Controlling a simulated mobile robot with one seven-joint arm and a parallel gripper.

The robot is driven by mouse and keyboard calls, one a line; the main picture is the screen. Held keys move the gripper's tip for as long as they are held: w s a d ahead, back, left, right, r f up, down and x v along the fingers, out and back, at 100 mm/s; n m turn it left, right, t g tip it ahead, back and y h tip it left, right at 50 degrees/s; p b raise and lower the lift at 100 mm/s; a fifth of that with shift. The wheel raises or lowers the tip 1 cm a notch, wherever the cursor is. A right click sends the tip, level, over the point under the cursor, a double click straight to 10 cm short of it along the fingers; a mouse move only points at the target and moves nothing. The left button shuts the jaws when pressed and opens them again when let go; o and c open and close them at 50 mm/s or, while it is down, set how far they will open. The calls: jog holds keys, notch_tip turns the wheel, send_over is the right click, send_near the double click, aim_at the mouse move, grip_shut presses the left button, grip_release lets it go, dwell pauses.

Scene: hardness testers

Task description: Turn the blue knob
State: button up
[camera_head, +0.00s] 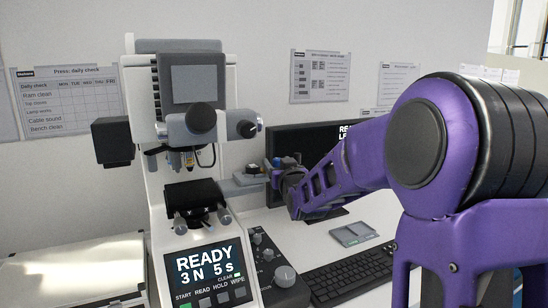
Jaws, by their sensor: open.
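The hardness tester (190,170) stands left of centre, a tall white and grey machine with a lit screen reading READY, 3 N, 5 s. A small blue patch (276,162) shows right of the tester, at the end of my purple arm. I cannot tell whether it is the blue knob or part of something else. My gripper (272,173) is open beside this patch, small and partly hidden by my wrist. I cannot tell whether it touches anything. A grey knob (285,275) on the control panel and a dark round knob (201,120) on the tester's head are not blue.
A dark monitor (312,138) stands behind my wrist. A keyboard (350,272) and a small grey tray (353,234) lie on the white bench to the right. A grey stage-like part (248,181) juts between tester and gripper. Paper sheets (320,76) hang on the wall.

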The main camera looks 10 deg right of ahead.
jog(key=shift+w, duration=0.15)
grip_shut()
